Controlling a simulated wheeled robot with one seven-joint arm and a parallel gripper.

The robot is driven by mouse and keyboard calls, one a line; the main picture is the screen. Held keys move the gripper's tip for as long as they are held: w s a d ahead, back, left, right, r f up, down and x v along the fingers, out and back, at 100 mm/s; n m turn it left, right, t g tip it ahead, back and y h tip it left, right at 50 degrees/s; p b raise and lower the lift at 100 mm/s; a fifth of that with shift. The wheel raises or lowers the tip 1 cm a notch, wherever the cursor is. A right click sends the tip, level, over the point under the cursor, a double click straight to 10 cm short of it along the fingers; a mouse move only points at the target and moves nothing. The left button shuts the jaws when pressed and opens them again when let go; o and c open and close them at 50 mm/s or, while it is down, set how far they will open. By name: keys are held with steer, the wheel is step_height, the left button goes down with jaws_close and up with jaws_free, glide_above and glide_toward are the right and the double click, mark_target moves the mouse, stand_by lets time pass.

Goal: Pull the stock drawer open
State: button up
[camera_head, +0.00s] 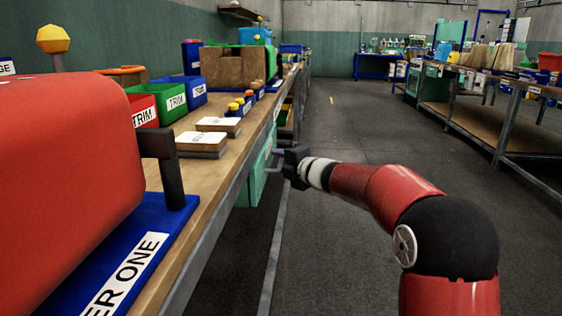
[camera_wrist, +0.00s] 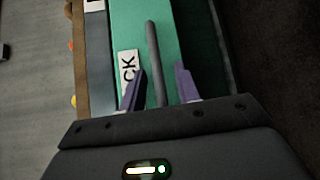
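The stock drawer (camera_head: 254,179) has a green front and hangs under the edge of the long wooden bench. In the wrist view the green front (camera_wrist: 188,50) fills the upper middle, with a white label (camera_wrist: 129,68) whose visible letters read "CK". A grey bar handle (camera_wrist: 153,45) runs along the front. My gripper (camera_head: 273,158) is at the drawer front. In the wrist view my gripper (camera_wrist: 158,86) has its two purple fingers apart, one on each side of the bar. Gaps show between the bar and both fingers. I cannot tell whether the drawer is fully closed.
The bench (camera_head: 168,152) holds a red press (camera_head: 75,160) on a blue base, a red bin (camera_head: 143,110), a green bin (camera_head: 171,103) and flat boxes (camera_head: 202,143). A clear floor aisle (camera_head: 345,120) lies right of the drawer. Another bench (camera_head: 465,122) stands farther right.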

steer(key=shift+w, duration=0.1)
jaws_close()
stand_by(0.3)
steer(key=d+p, duration=0.4)
steer(key=d, duration=2.1)
steer(key=shift+s, duration=0.45)
jaws_free()
